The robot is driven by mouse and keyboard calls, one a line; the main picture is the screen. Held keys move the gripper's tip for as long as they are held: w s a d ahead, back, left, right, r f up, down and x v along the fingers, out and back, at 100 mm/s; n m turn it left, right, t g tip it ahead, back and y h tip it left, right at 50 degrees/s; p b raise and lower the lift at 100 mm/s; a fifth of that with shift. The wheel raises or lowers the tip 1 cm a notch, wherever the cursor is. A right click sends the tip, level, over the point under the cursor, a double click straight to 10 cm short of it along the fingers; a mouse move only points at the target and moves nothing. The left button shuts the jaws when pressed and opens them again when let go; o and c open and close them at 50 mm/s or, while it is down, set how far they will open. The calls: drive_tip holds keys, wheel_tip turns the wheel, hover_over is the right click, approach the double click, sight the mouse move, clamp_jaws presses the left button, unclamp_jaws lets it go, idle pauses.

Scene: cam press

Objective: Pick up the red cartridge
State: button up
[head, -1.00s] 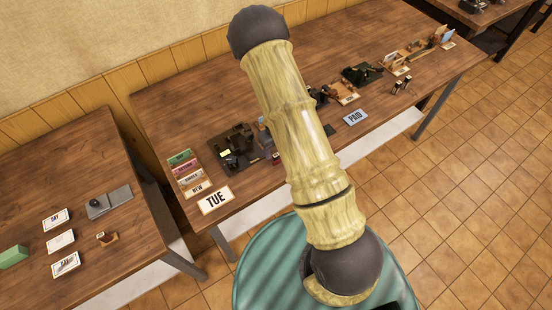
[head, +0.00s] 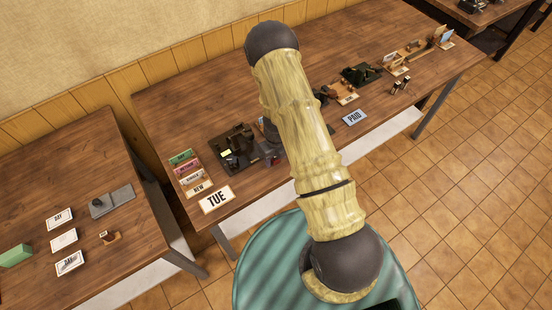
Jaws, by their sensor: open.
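A small red piece, which looks like the red cartridge (head: 277,158), sits at the front right of the dark press (head: 236,148) on the long table. It is small and partly covered. My gripper (head: 267,156) shows as a grey shape at the left edge of my arm, close beside the red piece and the press. It is open. The fingertips are too small to make out, and I cannot tell whether they touch the red piece. My arm hides part of the table behind it.
A blue PAID card (head: 354,118) lies to the right. More small devices (head: 361,73) stand farther along. A second table (head: 97,165) is at left.

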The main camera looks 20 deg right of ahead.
drive_tip(key=c, duration=1.1)
drive_tip(key=shift+r, duration=0.1)
wheel_tip(320, 180, up, 10)
drive_tip(key=shift+f+b, duration=0.1)
drive_tip(key=shift+b, duration=0.55)
